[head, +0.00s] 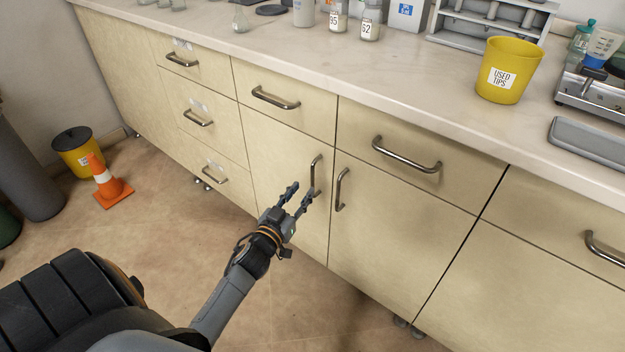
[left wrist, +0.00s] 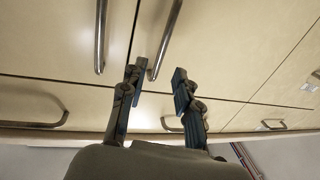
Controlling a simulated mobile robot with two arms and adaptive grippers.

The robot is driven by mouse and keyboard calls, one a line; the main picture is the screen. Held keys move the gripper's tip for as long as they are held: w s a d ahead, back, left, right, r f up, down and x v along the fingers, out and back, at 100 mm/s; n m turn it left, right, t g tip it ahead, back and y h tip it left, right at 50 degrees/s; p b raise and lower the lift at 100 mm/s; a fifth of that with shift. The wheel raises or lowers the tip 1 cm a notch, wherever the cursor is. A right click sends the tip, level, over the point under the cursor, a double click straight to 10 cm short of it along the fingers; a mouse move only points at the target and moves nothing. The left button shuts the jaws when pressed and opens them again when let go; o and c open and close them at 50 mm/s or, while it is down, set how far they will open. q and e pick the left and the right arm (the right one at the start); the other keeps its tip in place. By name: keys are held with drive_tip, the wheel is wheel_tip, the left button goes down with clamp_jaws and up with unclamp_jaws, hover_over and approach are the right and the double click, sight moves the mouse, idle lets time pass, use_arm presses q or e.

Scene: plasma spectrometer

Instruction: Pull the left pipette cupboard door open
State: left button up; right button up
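The left cupboard door (head: 275,160) is a pale wood-toned panel, closed flush in the bench front. Its upright metal bar handle (head: 316,172) is near its right edge. My left gripper (head: 300,190) is open and empty in front of this door, with its fingers pointing up towards the handle's lower part. In the left wrist view, which is turned over, the same handle (left wrist: 166,38) appears between the two open fingertips (left wrist: 159,76), closer to the left one. I cannot tell whether the fingers straddle the bar or touch it. My right gripper is not in view.
The right door's handle (head: 341,189) stands close beside the left one. Drawers with bar handles (head: 275,98) are above and to the left. A yellow used-tips bin (head: 508,75) stands on the countertop. An orange cone (head: 107,182) and yellow bucket (head: 75,152) are on the floor at left.

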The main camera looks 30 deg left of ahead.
sight(312, 177)
use_arm(q)
drive_tip(key=w, duration=0.4)
drive_tip(key=w+a+b, duration=0.1)
drive_tip(key=w, duration=0.2)
drive_tip(key=shift+w, duration=0.1)
clamp_jaws()
